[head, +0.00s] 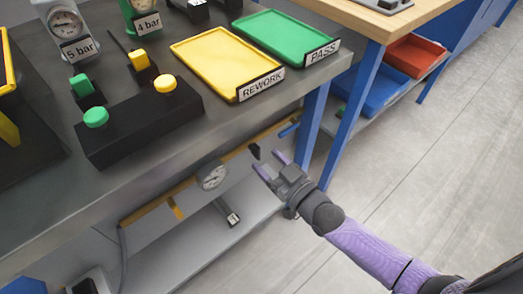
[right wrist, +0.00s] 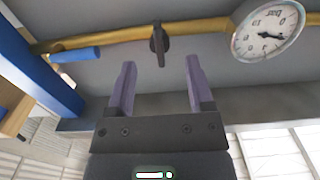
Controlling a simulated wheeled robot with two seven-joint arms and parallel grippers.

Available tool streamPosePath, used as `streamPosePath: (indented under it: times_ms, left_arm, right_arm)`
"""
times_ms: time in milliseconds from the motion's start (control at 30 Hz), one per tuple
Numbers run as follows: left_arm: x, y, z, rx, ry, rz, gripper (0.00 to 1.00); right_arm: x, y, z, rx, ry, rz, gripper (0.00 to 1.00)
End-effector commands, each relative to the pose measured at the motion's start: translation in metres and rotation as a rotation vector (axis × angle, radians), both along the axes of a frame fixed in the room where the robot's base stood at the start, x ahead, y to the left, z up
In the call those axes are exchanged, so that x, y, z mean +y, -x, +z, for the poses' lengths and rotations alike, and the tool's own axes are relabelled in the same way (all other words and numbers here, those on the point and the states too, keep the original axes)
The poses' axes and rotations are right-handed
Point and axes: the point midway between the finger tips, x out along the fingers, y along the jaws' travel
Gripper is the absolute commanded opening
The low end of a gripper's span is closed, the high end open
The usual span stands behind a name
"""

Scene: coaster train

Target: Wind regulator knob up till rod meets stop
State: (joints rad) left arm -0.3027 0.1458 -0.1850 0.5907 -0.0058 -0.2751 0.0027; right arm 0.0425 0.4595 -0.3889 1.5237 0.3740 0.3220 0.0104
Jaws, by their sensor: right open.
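A small black knob (head: 254,151) sits on the yellow pipe under the workbench; I take it to be the regulator knob. In the right wrist view the knob (right wrist: 158,40) is upright, narrow, and lined up between my fingertips, just beyond them. My right gripper (head: 268,161) is open and empty, with its two purple fingers (right wrist: 161,62) pointing at the knob. I see no contact. A round gauge (head: 212,175) is beside the knob; its dial (right wrist: 268,32) also shows in the right wrist view. I cannot make out a rod or a stop. My left gripper is not in view.
The yellow pipe (right wrist: 205,29) runs behind the knob, with a blue handle (right wrist: 75,54) on it. A blue table leg (head: 313,125) stands right of the gripper. The grey bench top (head: 215,125) overhangs, carrying yellow (head: 215,55) and green (head: 275,35) trays. Floor at right is clear.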

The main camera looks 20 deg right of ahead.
Motion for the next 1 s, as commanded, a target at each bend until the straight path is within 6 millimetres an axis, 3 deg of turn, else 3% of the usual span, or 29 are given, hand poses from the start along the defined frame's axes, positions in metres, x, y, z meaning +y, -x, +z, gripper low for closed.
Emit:
streamPosePath:
  times_ms: [100, 300, 767, 833, 900, 967, 1000]
  left_arm:
    - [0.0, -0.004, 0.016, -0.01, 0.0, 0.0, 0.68]
    - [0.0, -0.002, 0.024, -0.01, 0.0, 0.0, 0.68]
    - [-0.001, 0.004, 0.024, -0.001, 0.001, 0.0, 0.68]
    - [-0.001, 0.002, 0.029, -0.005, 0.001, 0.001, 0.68]
    - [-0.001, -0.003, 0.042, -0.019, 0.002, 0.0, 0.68]
    - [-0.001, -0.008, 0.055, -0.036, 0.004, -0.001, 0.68]
    - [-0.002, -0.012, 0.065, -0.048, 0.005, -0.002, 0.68]
  right_arm:
    - [-0.011, 0.029, 0.005, 0.002, 0.002, 0.0, 0.67]
    - [-0.021, 0.059, 0.003, -0.001, 0.001, 0.0, 0.67]
    - [-0.023, 0.062, 0.0, 0.003, 0.001, -0.001, 0.67]
    - [-0.027, 0.066, -0.01, 0.053, 0.027, -0.017, 0.67]
    - [-0.038, 0.082, -0.041, 0.199, 0.094, -0.06, 0.67]
    - [-0.051, 0.113, -0.082, 0.399, 0.175, -0.105, 0.67]
    - [-0.06, 0.143, -0.11, 0.552, 0.23, -0.132, 0.67]
